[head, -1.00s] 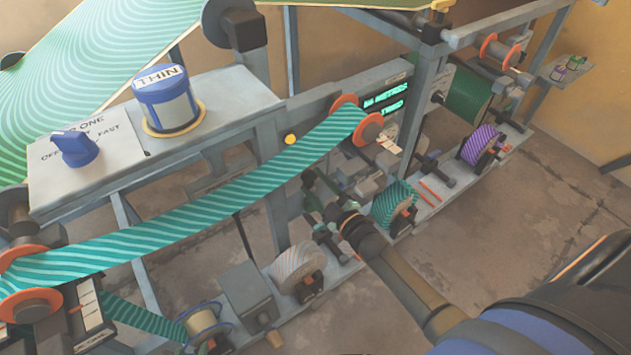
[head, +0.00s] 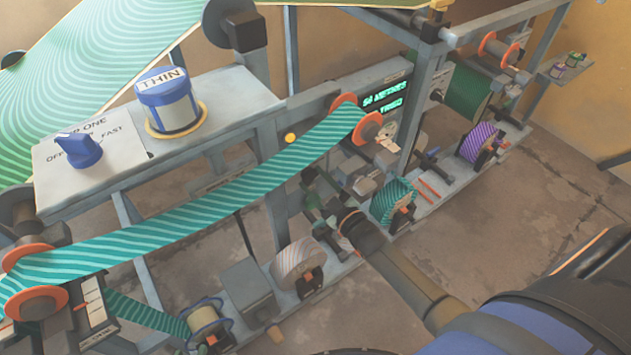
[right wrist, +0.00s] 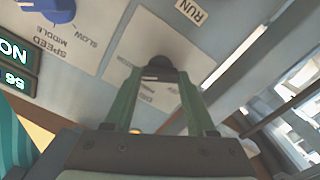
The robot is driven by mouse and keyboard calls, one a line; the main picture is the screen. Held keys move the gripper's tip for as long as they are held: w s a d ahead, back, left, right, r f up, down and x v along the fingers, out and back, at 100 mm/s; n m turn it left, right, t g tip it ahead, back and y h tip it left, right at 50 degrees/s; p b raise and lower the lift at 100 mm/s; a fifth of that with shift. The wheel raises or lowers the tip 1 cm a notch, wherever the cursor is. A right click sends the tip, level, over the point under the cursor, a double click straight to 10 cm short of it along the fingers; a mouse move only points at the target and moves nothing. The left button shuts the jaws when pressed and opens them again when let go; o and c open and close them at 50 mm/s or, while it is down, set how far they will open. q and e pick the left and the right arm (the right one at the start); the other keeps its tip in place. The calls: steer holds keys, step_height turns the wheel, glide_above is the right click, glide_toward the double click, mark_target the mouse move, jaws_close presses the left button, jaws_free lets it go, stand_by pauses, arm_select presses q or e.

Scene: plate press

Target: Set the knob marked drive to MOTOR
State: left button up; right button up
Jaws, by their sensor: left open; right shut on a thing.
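My right gripper (right wrist: 160,80) has two green fingers and is closed on a dark round knob (right wrist: 159,63) on a light grey panel (right wrist: 118,45). The small print beside this knob is upside down and mostly hidden, and I cannot read which setting it points to. In the head view the right arm comes in from the lower right, and its gripper (head: 315,186) is at the machine frame behind the teal striped band. The knob itself is hidden there. My left gripper is not in view.
A blue speed knob (right wrist: 40,10) and a RUN label (right wrist: 192,11) are near the held knob. A display (head: 385,95) faces me. A blue selector knob (head: 80,150) and a drum marked THIN (head: 167,100) sit on the left console. The floor (head: 540,215) at right is open.

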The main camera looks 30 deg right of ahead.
steer(key=o, duration=1.4)
steer(key=shift+c, duration=0.2)
steer(key=s+d+p, duration=0.1)
steer(key=s, duration=1.1)
steer(key=shift+s+d, duration=0.2)
steer(key=shift+d, duration=0.2)
